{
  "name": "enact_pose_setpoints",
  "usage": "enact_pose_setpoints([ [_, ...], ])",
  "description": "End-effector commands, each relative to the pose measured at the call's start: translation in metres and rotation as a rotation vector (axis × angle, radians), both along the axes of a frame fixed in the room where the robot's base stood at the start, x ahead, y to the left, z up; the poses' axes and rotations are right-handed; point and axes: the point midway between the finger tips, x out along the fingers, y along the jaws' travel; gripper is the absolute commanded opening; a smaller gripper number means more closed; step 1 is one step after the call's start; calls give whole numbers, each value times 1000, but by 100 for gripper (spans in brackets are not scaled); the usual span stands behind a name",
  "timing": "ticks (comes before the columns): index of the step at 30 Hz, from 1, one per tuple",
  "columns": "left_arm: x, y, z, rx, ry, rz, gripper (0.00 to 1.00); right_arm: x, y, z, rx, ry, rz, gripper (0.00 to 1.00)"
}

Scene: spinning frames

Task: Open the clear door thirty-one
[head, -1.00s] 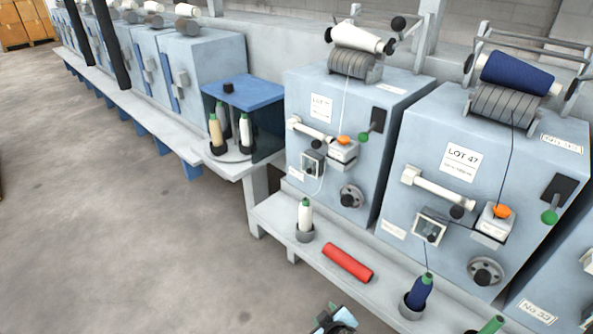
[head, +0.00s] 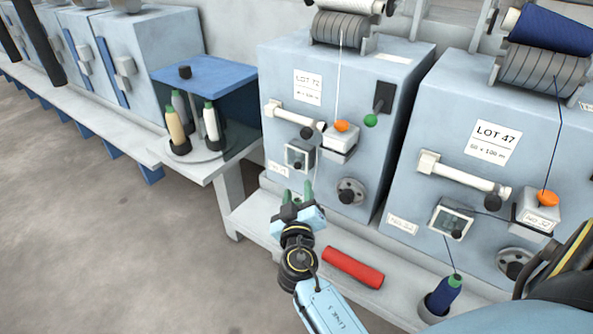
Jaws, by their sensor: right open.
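The left spinning machine (head: 345,75), marked LOT 72, carries a small clear-fronted box (head: 298,155) low on its face, which looks shut. Its number tag (head: 278,168) is too small to read surely. The LOT 47 machine has a similar clear-fronted box (head: 452,222). My right gripper (head: 297,192) is open and empty, pointing up toward the left machine, just below its clear-fronted box and apart from it in the picture. My left gripper is out of view.
A red tube (head: 353,267) lies on the ledge beside my right arm. A navy bobbin (head: 443,292) stands in a cup at right. A blue-topped clear case (head: 205,75) with bobbins is at left. An orange knob (head: 341,126) and grey dial (head: 350,191) project from the left machine.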

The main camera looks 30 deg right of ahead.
Motion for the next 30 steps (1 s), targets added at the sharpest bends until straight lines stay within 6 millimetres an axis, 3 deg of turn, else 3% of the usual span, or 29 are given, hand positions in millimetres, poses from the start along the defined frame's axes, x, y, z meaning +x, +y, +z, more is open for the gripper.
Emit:
enact_pose_setpoints([
  [6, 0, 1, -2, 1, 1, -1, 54, 40, -26, 1, -2, -1, 1, 40],
  [12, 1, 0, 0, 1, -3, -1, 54, 62, -41, 0, -1, 0, 1, 40],
  [25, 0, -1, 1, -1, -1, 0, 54, 69, -46, 0, 0, 1, 2, 40],
  [30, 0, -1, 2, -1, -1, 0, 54, 69, -46, 0, 0, 1, 2, 18],
])
